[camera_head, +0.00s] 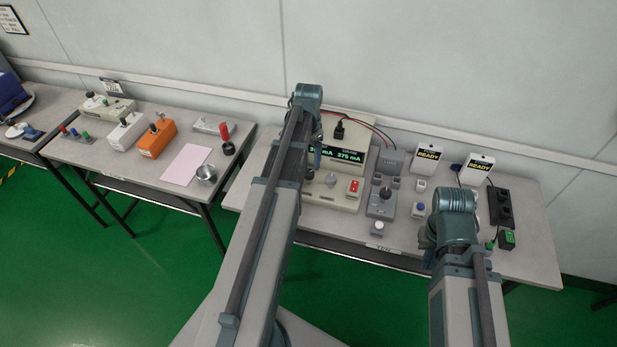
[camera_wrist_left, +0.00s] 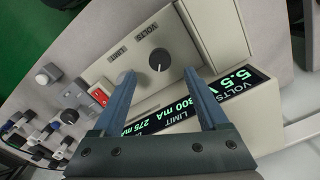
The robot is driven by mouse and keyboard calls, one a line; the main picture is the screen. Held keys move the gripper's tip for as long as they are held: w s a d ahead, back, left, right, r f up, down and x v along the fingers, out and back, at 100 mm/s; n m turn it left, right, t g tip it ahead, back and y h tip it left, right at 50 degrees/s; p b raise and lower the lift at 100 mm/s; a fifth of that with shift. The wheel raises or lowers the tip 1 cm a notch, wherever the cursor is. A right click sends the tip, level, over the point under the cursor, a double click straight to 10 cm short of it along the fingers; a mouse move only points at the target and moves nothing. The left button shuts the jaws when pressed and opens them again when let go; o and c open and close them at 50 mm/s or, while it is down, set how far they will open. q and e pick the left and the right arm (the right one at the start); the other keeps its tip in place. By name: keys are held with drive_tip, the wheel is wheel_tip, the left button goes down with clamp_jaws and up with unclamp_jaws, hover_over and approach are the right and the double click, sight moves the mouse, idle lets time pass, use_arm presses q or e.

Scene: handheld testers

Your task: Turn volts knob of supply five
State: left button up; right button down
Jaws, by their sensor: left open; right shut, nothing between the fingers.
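The power supply (camera_head: 322,202) is a beige box with a lit display on the middle bench. In the left wrist view its dark, round VOLTS knob (camera_wrist_left: 158,60) has a white pointer line. The display (camera_wrist_left: 235,84) reads 5.5 V. The paler LIMIT knob (camera_wrist_left: 124,76) is partly behind one finger. My left gripper (camera_wrist_left: 159,74) is open and empty. Its fingertips appear on either side of the VOLTS knob; I cannot tell how far off they are. In the head view my left arm partly covers the supply. My right gripper (camera_head: 431,259), low at the right, is shut and mostly hidden by its arm.
A red switch (camera_wrist_left: 100,95) sits beside the LIMIT knob. Grey testers (camera_head: 382,202), READY units (camera_head: 428,158) and a black block (camera_head: 501,208) stand to the supply's right. Red and black leads run behind. The left bench holds an orange box (camera_head: 157,139) and a pink sheet (camera_head: 186,165).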

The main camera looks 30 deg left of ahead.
sight(308, 172)
use_arm(q)
wheel_tip(308, 172, down, 6)
drive_tip(key=b, duration=0.5)
drive_tip(key=shift+f, duration=0.25)
drive_tip(key=shift+c, duration=0.3)
clamp_jaws()
